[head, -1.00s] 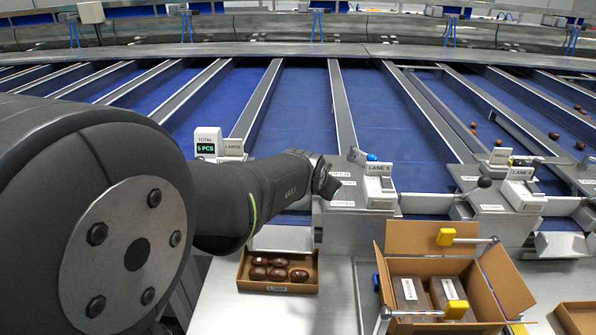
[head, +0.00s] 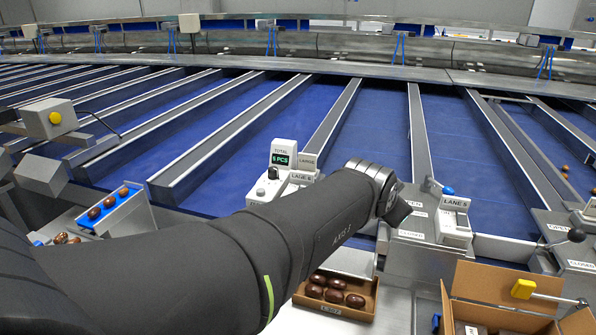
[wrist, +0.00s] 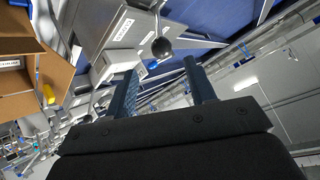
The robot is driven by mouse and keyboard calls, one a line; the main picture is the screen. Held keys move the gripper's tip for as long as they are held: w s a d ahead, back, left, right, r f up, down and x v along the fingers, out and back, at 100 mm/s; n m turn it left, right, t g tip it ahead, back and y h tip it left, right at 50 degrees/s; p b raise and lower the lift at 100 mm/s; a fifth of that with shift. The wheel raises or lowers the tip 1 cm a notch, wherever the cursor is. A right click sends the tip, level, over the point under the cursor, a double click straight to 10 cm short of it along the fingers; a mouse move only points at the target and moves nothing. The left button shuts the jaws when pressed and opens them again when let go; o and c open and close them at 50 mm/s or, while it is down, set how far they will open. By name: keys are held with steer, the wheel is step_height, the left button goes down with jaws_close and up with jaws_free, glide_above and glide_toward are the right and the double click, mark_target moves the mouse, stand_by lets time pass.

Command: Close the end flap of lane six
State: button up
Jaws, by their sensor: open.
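The sign that appears to read lane 6 (head: 303,178) stands beyond my forearm, left of centre in the head view. In the wrist view my gripper (wrist: 162,88) is open and empty, with a black ball knob (wrist: 161,47) beyond the fingers, apparently untouched.
The lane 5 sign (head: 455,203) is on a housing with open and closed labels. Another lever with a black knob (head: 576,235) is at the right. A tray of dates (head: 328,313) lies below my forearm, and a cardboard carton (head: 480,283) stands at lower right.

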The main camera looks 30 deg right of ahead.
steer(key=v, duration=0.8)
stand_by(0.4)
steer(key=x, duration=1.7)
steer(key=shift+r, duration=0.1)
